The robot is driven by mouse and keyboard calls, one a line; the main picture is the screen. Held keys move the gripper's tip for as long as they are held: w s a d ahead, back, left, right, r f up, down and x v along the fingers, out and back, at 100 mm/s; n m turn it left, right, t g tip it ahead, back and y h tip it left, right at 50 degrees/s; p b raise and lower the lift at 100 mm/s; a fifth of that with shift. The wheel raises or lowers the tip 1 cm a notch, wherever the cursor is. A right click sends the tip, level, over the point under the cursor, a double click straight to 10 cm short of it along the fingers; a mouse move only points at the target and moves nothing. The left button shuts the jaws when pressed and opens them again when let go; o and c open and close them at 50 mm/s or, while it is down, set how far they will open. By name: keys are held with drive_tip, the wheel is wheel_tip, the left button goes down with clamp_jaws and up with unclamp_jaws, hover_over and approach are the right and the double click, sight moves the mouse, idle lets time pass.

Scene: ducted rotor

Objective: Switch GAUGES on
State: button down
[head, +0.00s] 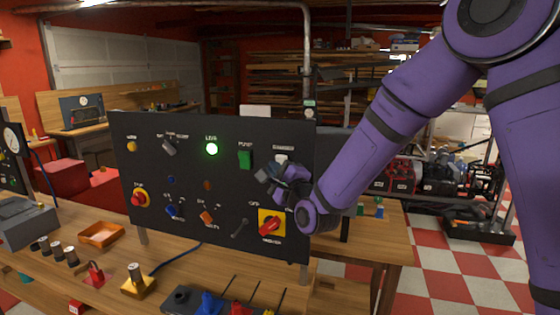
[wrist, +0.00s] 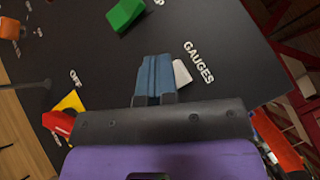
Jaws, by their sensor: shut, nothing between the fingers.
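The black control panel (head: 225,180) stands upright on the wooden bench. The GAUGES switch is a small white rocker (head: 281,159) at its upper right, and it also shows in the wrist view (wrist: 182,73) beside the printed word GAUGES. My gripper (head: 264,173) is in front of the panel, just below and left of that switch in the head view. In the wrist view its blue fingers (wrist: 154,74) are together and empty, right beside the white rocker and partly covering it. I cannot tell whether they touch it, or which way the rocker is tipped.
The green PUMP switch (head: 245,159) is left of the GAUGES switch. A red rotary knob (head: 270,226) on a yellow plate is below my gripper. A green lamp (head: 211,149) glows at the panel's top. Several coloured controls fill the panel's left side.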

drive_tip(key=shift+w+d+r, duration=0.1)
drive_tip(key=shift+w, duration=0.15)
drive_tip(key=shift+w+d+r, duration=0.15)
drive_tip(key=shift+w+r, duration=0.05)
drive_tip(key=shift+w, duration=0.2)
idle(0.8)
drive_tip(key=shift+s, duration=0.1)
drive_tip(key=shift+s+a+f, duration=0.3)
drive_tip(key=shift+s+f, duration=0.05)
drive_tip(key=shift+s, duration=0.35)
drive_tip(key=shift+s+a+f, duration=0.25)
drive_tip(key=shift+s+f, duration=0.1)
drive_tip(key=shift+s, duration=0.35)
drive_tip(key=shift+s+a+f, duration=0.3)
drive_tip(key=shift+s+f, duration=0.05)
drive_tip(key=shift+s, duration=0.35)
drive_tip(key=shift+s+a+f, duration=0.25)
drive_tip(key=shift+s+f, duration=0.1)
drive_tip(key=shift+s, duration=0.35)
